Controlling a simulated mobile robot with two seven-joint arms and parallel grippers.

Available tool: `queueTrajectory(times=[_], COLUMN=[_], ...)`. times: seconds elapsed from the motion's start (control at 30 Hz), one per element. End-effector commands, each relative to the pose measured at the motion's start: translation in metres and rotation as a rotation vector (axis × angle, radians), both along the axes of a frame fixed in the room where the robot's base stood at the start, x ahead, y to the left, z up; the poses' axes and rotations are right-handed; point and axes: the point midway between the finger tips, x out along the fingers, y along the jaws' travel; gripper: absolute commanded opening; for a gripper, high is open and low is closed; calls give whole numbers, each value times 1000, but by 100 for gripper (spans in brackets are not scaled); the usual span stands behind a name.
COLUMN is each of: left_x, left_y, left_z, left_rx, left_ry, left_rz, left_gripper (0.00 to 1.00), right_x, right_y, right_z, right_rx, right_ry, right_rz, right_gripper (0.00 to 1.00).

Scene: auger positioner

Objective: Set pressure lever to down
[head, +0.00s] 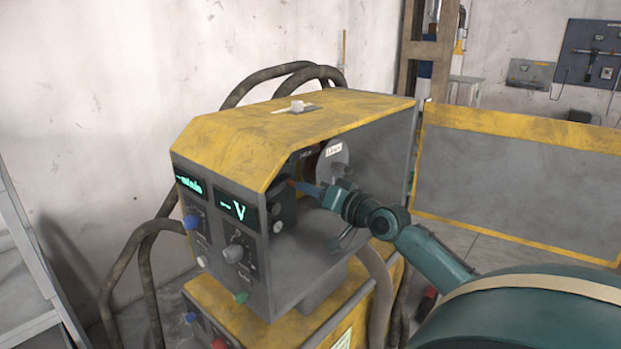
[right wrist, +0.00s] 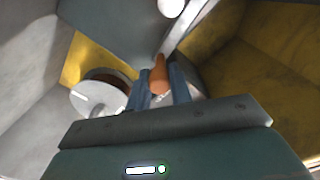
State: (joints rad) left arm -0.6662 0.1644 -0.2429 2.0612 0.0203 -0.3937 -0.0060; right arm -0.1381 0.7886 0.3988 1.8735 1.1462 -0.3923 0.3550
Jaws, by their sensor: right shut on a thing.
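The pressure lever shows in the right wrist view as a small orange handle (right wrist: 159,76). It sits between the two blue fingers of my right gripper (right wrist: 161,84), which is shut on it. In the head view my right gripper (head: 305,188) reaches from the right into the open side of the grey and yellow machine (head: 300,240). The fingers meet the dark feed mechanism (head: 283,212) there. The lever is mostly hidden in the head view, and I cannot tell clearly whether it is up or down. My left gripper is not in view.
A pale spool (head: 333,158) sits inside the machine, close behind my gripper; it also shows in the right wrist view (right wrist: 98,96). The front panel has green displays and knobs (head: 234,253). Thick hoses (head: 150,245) hang around the machine. A yellow-framed panel (head: 520,180) stands right.

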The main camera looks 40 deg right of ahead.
Motion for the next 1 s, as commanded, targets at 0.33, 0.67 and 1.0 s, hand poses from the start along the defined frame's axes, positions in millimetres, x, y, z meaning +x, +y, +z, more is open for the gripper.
queueTrajectory(times=[0.33, 0.67, 1.0], left_x=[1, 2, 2], left_y=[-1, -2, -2], left_z=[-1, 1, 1], left_rx=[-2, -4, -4], left_ry=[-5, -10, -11], left_rz=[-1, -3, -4], left_gripper=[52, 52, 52], right_x=[0, 0, 0], right_y=[0, 1, 2], right_z=[-21, -25, -25], right_rx=[139, 166, 165], right_ry=[15, 18, 20], right_rz=[-2, -1, -1], right_gripper=[0, 0, 31])
